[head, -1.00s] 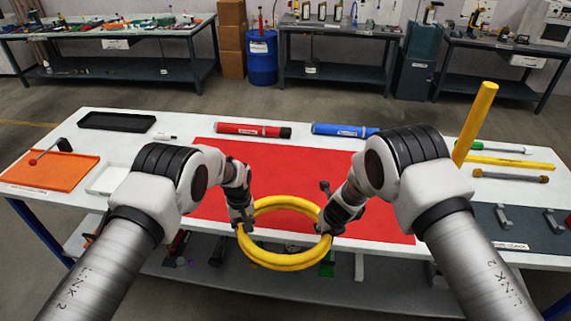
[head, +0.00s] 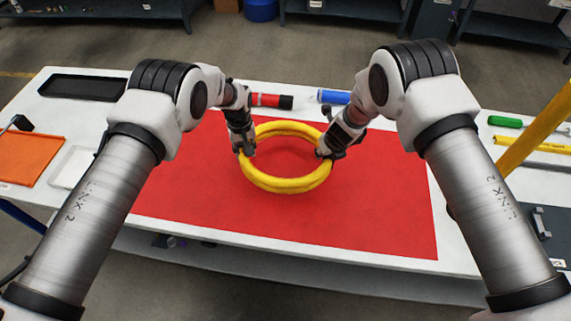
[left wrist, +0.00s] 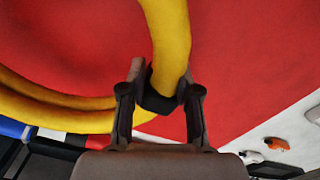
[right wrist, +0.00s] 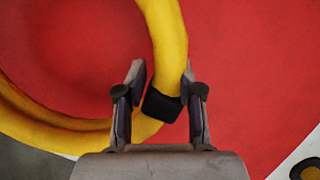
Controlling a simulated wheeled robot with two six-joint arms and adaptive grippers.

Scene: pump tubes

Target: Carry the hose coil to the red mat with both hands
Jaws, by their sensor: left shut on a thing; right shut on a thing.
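The yellow hose coil (head: 286,186) shows over the red mat (head: 360,220) in the head view, roughly level. Whether it touches the mat I cannot tell for sure. My left gripper (head: 246,150) is shut on the coil's left side, around a black band (left wrist: 158,98) in the left wrist view. My right gripper (head: 324,152) is shut on the coil's right side, by another black band (right wrist: 162,104) in the right wrist view. The red mat fills most of both wrist views behind the coil.
A red tube (head: 270,101) and a blue tube (head: 333,97) lie behind the mat. A yellow post (head: 535,130) leans up at the right. The mat's front is clear.

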